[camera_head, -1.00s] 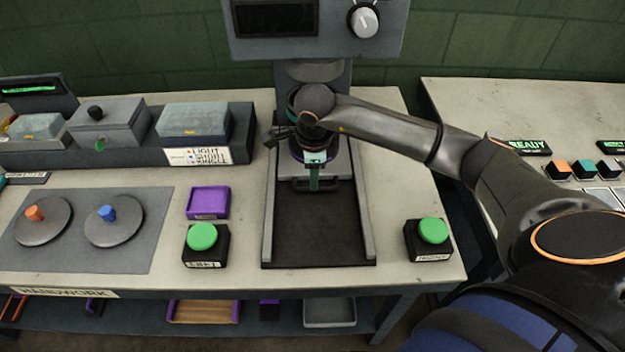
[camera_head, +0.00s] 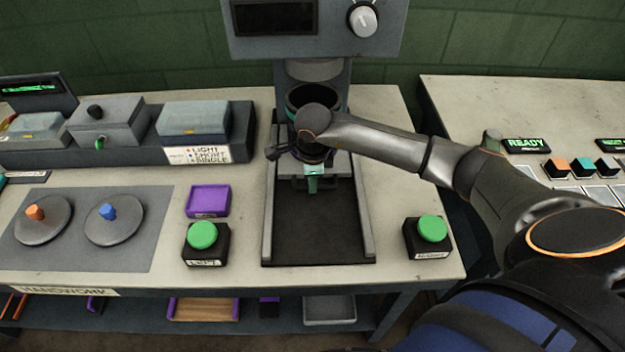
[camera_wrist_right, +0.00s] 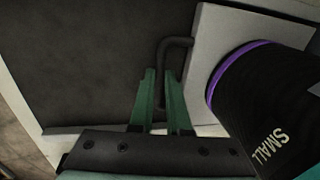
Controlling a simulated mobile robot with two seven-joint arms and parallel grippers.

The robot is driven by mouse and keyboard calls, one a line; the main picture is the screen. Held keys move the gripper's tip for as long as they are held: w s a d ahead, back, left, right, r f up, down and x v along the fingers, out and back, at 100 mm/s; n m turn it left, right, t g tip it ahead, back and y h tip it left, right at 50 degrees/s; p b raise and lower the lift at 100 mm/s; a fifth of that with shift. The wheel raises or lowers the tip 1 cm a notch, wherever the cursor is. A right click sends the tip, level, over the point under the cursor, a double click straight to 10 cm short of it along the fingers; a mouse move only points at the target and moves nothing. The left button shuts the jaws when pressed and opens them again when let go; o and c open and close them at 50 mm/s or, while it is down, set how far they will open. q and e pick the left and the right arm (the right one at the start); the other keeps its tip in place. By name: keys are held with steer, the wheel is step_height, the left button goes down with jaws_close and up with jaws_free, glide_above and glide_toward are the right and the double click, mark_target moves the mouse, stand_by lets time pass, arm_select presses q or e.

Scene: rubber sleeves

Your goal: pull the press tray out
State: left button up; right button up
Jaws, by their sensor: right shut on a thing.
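The press tray (camera_head: 343,166) is a light grey plate between two rails under the press. Its dark bar handle (camera_wrist_right: 176,43) faces the front. My right gripper (camera_head: 313,184) is shut on this handle, with its green fingers (camera_wrist_right: 160,80) on either side of one leg of the bar in the wrist view. A black sleeve (camera_wrist_right: 262,105) with a purple ring and the word SMALL stands on the tray. My wrist hides most of the tray and sleeve in the head view. My left gripper is not in view.
The dark bed (camera_head: 318,232) between the rails is clear in front of the tray. Green buttons stand at left (camera_head: 203,237) and right (camera_head: 432,230) of it. A purple dish (camera_head: 208,200) lies behind the left button. The press head (camera_head: 315,30) hangs above.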

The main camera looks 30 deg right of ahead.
jaws_close()
stand_by(0.8)
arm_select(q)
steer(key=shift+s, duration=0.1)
arm_select(e)
steer(key=shift+s+a, duration=0.1)
